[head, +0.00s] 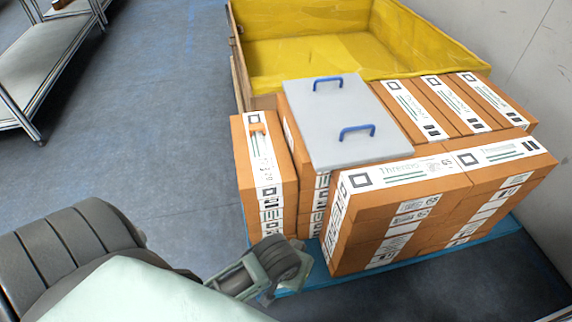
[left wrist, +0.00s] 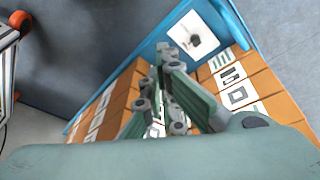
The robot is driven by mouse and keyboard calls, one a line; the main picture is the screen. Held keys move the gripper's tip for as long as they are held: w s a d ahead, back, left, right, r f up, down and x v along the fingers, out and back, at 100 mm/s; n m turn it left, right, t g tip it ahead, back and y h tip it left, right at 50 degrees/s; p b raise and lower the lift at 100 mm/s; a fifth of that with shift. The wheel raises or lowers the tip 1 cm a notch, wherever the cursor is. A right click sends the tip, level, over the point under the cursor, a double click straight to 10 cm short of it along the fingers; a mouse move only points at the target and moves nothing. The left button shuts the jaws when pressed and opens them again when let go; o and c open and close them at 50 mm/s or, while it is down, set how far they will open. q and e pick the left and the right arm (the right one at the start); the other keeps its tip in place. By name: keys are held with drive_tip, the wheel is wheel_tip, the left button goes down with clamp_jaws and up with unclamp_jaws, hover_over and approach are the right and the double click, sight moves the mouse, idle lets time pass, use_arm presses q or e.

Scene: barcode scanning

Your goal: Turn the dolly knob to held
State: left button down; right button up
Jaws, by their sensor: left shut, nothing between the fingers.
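The blue dolly (head: 318,277) carries stacked orange cartons, and its rim shows below them in the head view. In the left wrist view a blue upright panel of the dolly (left wrist: 153,45) bears a white plate (left wrist: 192,36) with a small dark spot, perhaps the knob; its setting is too small to read. My left gripper (left wrist: 165,55) is shut and empty, its fingertips just left of the plate in the picture. I cannot tell whether they touch the panel. In the head view my left gripper (head: 268,285) is beside the near-left cartons, its tips mostly hidden. My right gripper is not in view.
Orange cartons (head: 395,220) with white labels fill the dolly. A grey board with blue handles (head: 345,110) lies on top. A yellow-lined crate (head: 300,55) stands behind, and a wall is at right. A metal shelf (head: 45,70) stands far left. The floor at left is clear.

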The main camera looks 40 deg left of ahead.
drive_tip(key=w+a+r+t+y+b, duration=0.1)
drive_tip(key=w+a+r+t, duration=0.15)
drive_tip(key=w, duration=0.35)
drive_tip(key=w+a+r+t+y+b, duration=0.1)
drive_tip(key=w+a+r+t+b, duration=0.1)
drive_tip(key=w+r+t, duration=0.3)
use_arm(q)
drive_tip(key=w+a+f+n+y, duration=0.1)
drive_tip(key=w+a+f+n, duration=0.1)
drive_tip(key=f, duration=0.3)
drive_tip(key=w+a+f+n+y+b, duration=0.1)
drive_tip(key=w+a+f+n, duration=0.2)
drive_tip(key=w+a+f, duration=0.1)
drive_tip(key=w+a+f+n+g+y, duration=0.1)
drive_tip(key=w+a+f+n, duration=0.2)
drive_tip(key=f, duration=0.5)
drive_tip(key=shift+w+a, duration=0.55)
drive_tip(key=shift+a, duration=0.3)
drive_tip(key=shift+b+x, duration=0.6)
drive_tip(key=shift+x, duration=0.2)
drive_tip(key=shift+w+a+f, duration=0.1)
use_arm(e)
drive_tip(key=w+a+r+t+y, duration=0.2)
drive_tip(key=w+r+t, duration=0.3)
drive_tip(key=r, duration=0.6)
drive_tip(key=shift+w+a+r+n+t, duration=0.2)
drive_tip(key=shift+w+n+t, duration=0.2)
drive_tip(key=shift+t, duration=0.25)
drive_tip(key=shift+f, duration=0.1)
